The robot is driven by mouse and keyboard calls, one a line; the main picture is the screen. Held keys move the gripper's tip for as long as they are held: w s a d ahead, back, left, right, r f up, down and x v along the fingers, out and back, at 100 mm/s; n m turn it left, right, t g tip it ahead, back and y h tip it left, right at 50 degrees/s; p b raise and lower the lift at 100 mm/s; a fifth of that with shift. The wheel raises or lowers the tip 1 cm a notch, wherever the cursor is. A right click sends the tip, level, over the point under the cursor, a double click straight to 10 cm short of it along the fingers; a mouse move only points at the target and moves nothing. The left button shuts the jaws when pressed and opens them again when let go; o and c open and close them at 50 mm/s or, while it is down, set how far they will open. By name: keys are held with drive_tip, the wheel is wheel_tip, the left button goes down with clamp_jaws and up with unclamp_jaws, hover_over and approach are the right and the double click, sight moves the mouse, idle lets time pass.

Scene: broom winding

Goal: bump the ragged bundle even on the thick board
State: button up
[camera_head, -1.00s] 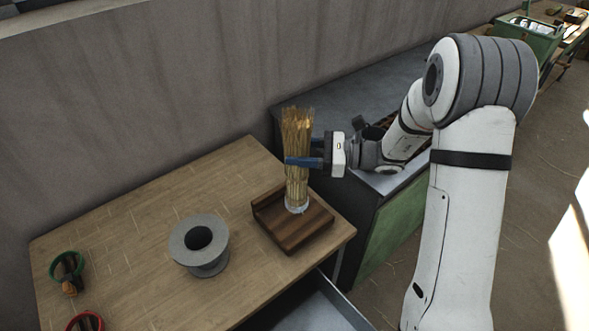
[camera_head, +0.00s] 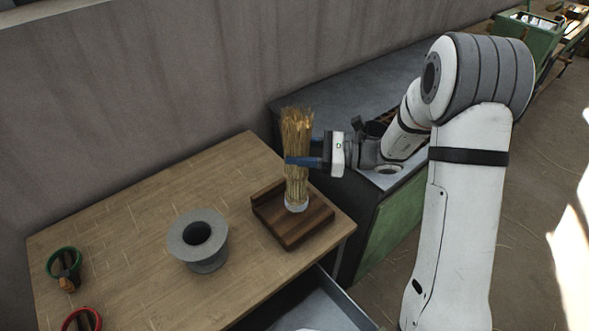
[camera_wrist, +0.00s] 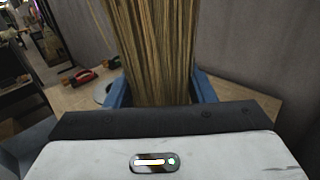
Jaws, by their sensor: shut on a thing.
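The straw bundle (camera_head: 297,135) stands upright over the dark thick board (camera_head: 290,231), near the board's raised back edge. Its top ends look uneven, and a pale band shows around its lower end. My gripper (camera_head: 299,161) is shut around the bundle at mid-height, coming in from the right with blue fingers. The wrist view shows the bundle (camera_wrist: 155,50) between the two fingers. I cannot tell for sure whether the bundle's lower end touches the board.
A grey spool (camera_head: 198,242) stands on the wooden table (camera_head: 130,240) left of the board. An open drawer (camera_head: 325,308) juts out at the front. A wall runs behind the table.

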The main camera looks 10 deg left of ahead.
drive_tip(key=shift+f+b, duration=1)
drive_tip(key=shift+f, duration=0.7)
drive_tip(key=shift+r, duration=0.15)
drive_tip(key=shift+r+p, duration=2.05)
drive_tip(key=shift+r, duration=0.5)
